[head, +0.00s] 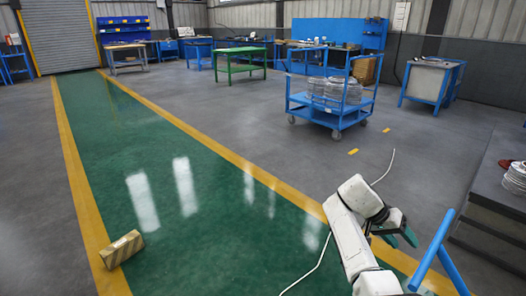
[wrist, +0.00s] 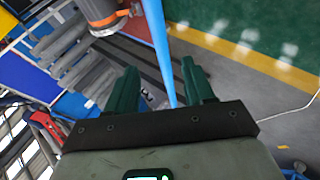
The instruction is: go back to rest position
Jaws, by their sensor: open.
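My gripper (head: 402,238) is at the end of my white arm, at the lower right of the head view, above the green floor lane's right edge. In the wrist view its two dark green fingers (wrist: 160,88) stand apart, with nothing held between them. A blue tube (wrist: 157,40) passes behind the gap between the fingers; I cannot tell how far beyond them it is. Blue tubes (head: 438,250) also show close to the right of the gripper in the head view.
A blue cart (head: 337,117) carries metal flanged parts (head: 335,91). More metal rings (head: 515,178) lie on a dark bench at the right edge. A cardboard-coloured box (head: 121,249) sits at the lane's left line. The green lane (head: 165,170) is otherwise clear.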

